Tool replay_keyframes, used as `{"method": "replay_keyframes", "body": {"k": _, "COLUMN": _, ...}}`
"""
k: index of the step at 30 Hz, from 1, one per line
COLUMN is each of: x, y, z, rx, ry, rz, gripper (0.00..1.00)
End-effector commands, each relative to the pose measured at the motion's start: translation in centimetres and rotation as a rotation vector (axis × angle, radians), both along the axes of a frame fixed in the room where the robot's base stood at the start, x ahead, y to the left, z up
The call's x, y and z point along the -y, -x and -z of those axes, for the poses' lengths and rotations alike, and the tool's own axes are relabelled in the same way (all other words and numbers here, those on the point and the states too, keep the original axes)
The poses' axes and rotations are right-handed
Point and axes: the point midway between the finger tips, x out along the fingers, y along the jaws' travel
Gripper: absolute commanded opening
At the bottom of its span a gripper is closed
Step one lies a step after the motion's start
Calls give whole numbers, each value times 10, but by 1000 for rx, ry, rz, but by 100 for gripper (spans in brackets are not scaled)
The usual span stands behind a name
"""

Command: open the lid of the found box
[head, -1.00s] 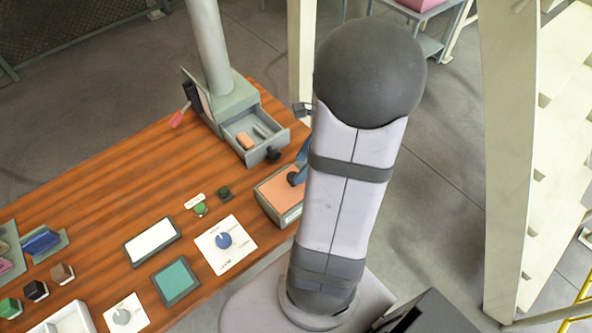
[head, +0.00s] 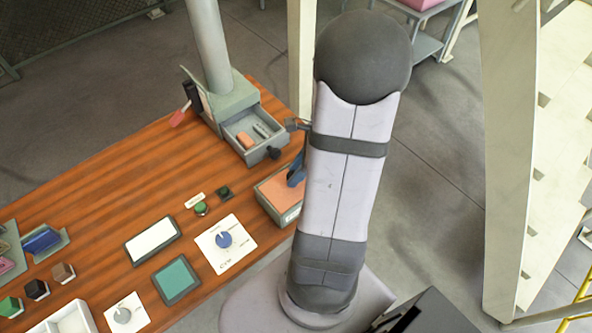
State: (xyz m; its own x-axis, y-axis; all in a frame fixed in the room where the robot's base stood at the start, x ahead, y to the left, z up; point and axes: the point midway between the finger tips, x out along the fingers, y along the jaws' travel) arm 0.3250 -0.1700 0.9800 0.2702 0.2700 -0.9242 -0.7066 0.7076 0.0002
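A grey box (head: 270,209) with a salmon-coloured top face and a pale label on its front stands at the table's right edge. I take it to be the found box. My arm covers its right part, so I cannot tell whether that face is a closed lid or an open inside. A blue piece (head: 297,172) shows over the box's back right, against my arm; I cannot tell what it belongs to.
An open grey drawer (head: 257,131) with small items, including an orange block, sits behind the box under a grey column. Left of the box are a green button (head: 201,208), a blue dial (head: 223,240) and flat panels. The table (head: 110,190) is clear at middle left.

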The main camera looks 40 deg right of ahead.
Motion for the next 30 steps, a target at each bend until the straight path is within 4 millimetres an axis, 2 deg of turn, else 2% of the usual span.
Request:
{"method": "replay_keyframes", "body": {"k": 5, "x": 7, "y": 0, "z": -1, "rx": -1, "ry": -1, "rz": 1, "gripper": 0}}
{"method": "replay_keyframes", "body": {"k": 8, "x": 24, "y": 0, "z": -3, "rx": -1, "ry": -1, "rz": 2, "gripper": 0}}
{"method": "replay_keyframes", "body": {"k": 15, "x": 78, "y": 0, "z": -3, "rx": 1, "ry": 0, "rz": 3, "gripper": 0}}
{"method": "replay_keyframes", "body": {"k": 19, "x": 96, "y": -1, "z": -2, "rx": 2, "ry": 1, "rz": 2, "gripper": 0}}
{"method": "replay_keyframes", "body": {"k": 23, "x": 104, "y": -1, "z": -1, "rx": 2, "ry": 1, "rz": 1, "gripper": 0}}
{"method": "replay_keyframes", "body": {"k": 30, "x": 104, "y": -1, "z": -1, "rx": 3, "ry": 1, "rz": 1, "gripper": 0}}
